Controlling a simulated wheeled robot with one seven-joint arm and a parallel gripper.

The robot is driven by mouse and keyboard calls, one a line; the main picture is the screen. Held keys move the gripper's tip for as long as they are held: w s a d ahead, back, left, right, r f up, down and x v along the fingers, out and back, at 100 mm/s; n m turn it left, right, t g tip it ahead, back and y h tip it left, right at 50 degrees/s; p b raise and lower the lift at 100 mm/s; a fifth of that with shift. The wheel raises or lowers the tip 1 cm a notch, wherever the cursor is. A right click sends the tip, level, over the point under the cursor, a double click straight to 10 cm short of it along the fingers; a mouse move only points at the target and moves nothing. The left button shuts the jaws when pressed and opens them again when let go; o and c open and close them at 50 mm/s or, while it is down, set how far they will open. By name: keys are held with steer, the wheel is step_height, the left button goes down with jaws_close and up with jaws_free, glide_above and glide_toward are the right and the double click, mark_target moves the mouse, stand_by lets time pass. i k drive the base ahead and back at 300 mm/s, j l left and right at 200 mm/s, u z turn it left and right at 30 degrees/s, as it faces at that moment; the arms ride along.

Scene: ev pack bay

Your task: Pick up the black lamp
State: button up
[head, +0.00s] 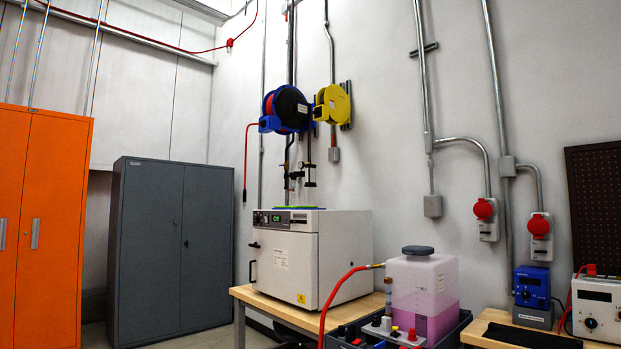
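I cannot make out a black lamp in the head view. A flat black item (532,337) lies on the wooden bench at the lower right, cut off by the bottom edge; I cannot tell what it is. My gripper is not in view.
A white oven (335,250) stands on a wooden table (262,296). A tank of pink liquid (422,295) with a red hose sits in a dark tray in front. Blue (533,285) and white (598,305) instruments stand at right. Grey (175,245) and orange (45,230) cabinets fill the left.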

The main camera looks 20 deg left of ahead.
mark_target(309, 168)
steer(key=i+j+u, duration=0.7)
steer(key=i, duration=0.35)
steer(key=i+u, duration=0.35)
steer(key=i, duration=0.2)
steer(key=i+u, duration=0.5)
steer(key=i, duration=1.25)
steer(key=i+l+z, duration=0.1)
steer(key=i+z, duration=0.7)
steer(key=z, duration=0.15)
steer(key=i+j+z, duration=0.25)
steer(key=z, duration=0.2)
steer(key=i+j, duration=0.05)
steer(key=i, duration=0.05)
